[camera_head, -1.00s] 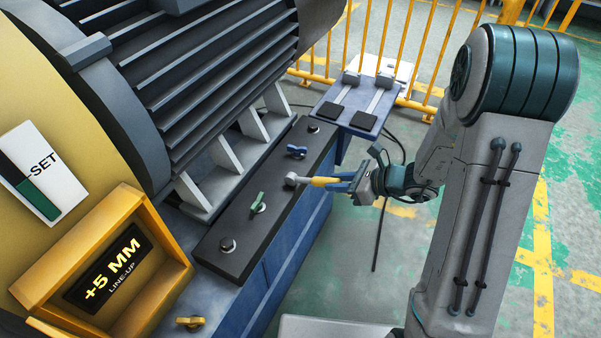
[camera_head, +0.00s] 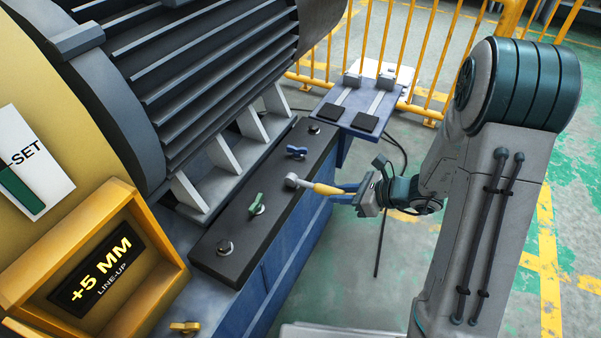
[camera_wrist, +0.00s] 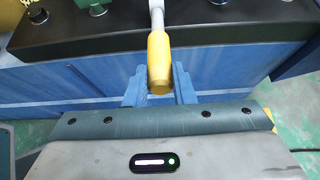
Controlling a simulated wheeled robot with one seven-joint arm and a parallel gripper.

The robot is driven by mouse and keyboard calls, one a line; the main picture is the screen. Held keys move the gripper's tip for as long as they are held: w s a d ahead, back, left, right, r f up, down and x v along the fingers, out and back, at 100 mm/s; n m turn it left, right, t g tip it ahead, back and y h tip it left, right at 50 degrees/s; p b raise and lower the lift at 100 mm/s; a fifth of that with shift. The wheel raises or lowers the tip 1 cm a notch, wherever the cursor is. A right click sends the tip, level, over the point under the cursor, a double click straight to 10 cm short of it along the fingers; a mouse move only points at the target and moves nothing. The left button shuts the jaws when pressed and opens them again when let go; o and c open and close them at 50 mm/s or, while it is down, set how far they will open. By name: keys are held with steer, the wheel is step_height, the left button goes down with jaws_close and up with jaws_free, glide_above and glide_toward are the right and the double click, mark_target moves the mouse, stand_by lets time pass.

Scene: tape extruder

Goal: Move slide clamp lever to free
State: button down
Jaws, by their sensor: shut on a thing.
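The slide clamp lever has a yellow handle (camera_head: 328,189) on a pale metal shaft, joined to a round pivot (camera_head: 291,181) on the dark rail. It points right, out over the rail's front edge. My gripper (camera_head: 345,190) is shut on the end of the yellow handle. In the wrist view the yellow handle (camera_wrist: 159,62) sits between my two blue fingers (camera_wrist: 160,88), and its shaft runs up to the rail. The lever's markings, if any, cannot be read.
The dark rail (camera_head: 273,222) also carries a green knob (camera_head: 256,204), a blue knob (camera_head: 297,152) and bolts. A ribbed grey motor housing (camera_head: 200,90) stands behind it. A yellow box (camera_head: 155,262) reads "+5 MM LINE-UP". A blue bracket (camera_head: 345,118) and yellow railing (camera_head: 428,100) lie beyond.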

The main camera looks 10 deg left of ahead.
steer(key=shift+d+f+b, duration=0.15)
steer(key=shift+f+b, duration=0.35)
steer(key=shift+f, duration=0.45)
steer(key=c, duration=1.1)
jaws_free()
steer(key=shift+r, duration=0.25)
steer(key=shift+c, duration=0.2)
steer(key=shift+r+p, duration=0.1)
steer(key=shift+p, duration=0.2)
steer(key=p+v, duration=0.3)
steer(key=v, duration=0.3)
steer(key=shift+d+r, duration=0.2)
steer(key=shift+d, duration=0.1)
steer(key=shift+s, duration=0.15)
